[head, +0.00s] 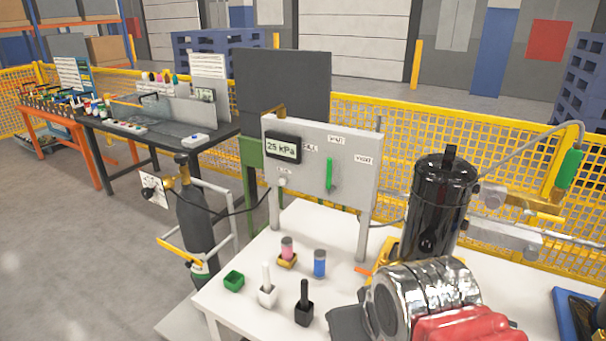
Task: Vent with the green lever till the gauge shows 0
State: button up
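The gauge (283,147) is a dark box on the upper left of a grey upright panel (350,185); its display reads 25 kPa. The green lever (330,173) stands upright in the middle of the panel, below a small label too blurred to read. A label reading VENT (363,159) is to its right; another, apparently FILL, is to its left. A chrome, ribbed body with red and dark grey parts fills the lower right foreground; it may be my arm. I cannot make out gripper fingers. Nothing is seen touching the lever.
A black tank (436,210) stands right of the panel, with a hose curving above it. A white table (235,300) holds small coloured containers and black and white handled pieces. A dark gas cylinder (194,215) stands left in a frame. Yellow fencing runs behind.

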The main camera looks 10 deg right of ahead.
aim_at(330, 188)
jog(key=u, duration=1.4)
jog(key=k, duration=0.6)
jog(key=z, duration=0.7)
jog(key=i, duration=1)
jog(key=z, duration=0.05)
